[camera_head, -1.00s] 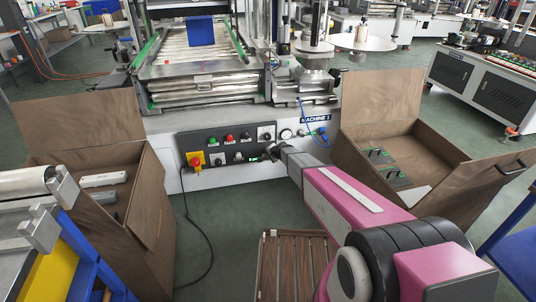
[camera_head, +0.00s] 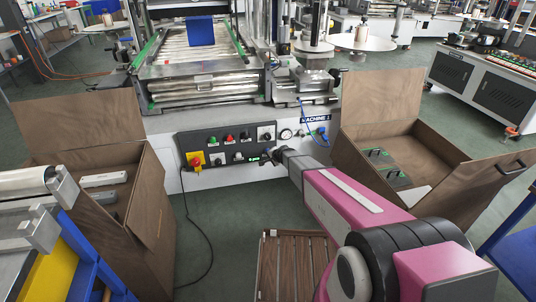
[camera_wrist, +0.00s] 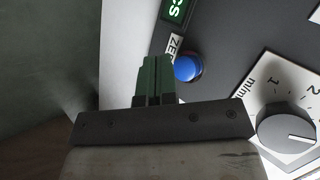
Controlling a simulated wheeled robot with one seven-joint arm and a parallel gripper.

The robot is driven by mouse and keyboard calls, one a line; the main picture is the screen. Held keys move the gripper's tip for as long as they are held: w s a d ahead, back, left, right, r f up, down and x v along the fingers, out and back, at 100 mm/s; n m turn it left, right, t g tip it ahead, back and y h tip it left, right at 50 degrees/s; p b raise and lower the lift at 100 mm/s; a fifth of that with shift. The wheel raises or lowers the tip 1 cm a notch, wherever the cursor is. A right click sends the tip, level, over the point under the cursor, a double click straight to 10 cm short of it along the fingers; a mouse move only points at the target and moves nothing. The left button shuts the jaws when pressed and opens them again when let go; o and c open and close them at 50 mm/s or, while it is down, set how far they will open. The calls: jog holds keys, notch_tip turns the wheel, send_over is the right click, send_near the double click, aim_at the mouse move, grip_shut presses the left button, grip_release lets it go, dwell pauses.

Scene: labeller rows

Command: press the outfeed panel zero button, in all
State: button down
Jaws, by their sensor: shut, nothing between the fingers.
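The outfeed panel is the dark panel (camera_head: 212,140) on the front of the machine. In the wrist view its face (camera_wrist: 235,35) carries a round blue button (camera_wrist: 187,67) beside a white label (camera_wrist: 174,46) that reads "ZE", the rest hidden by my fingers. My gripper (camera_wrist: 157,62) is shut and empty, its green fingertips just left of the blue button in the picture. I cannot tell whether they touch the panel. In the head view my gripper (camera_head: 269,156) is at the panel's lower right, and I cannot make out the blue button there.
A grey knob (camera_wrist: 287,127) on a white dial plate and a lit green display (camera_wrist: 176,10) flank the button. The panel also has a red emergency button (camera_head: 195,160) on yellow. Open brown crates stand left (camera_head: 155,215) and right (camera_head: 385,195) of the panel.

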jog(key=s, duration=0.1)
jog(key=s+d, duration=0.1)
jog(key=s, duration=0.1)
jog(key=shift+s, duration=0.25)
dwell(0.6)
jog(key=s+d+r+n+g+h, duration=0.2)
jog(key=s+d+r, duration=0.4)
jog(key=s, duration=0.4)
jog(key=s+d+r+n+g+h, duration=0.2)
jog(key=s+d+r, duration=0.4)
jog(key=s+d, duration=0.3)
jog(key=s+d+r+n+g+h, duration=0.2)
jog(key=s+d+r, duration=0.4)
jog(key=s, duration=0.6)
jog(key=shift+s+d+n+g, duration=0.4)
jog(key=shift+d+n+g, duration=0.45)
jog(key=shift+d, duration=0.35)
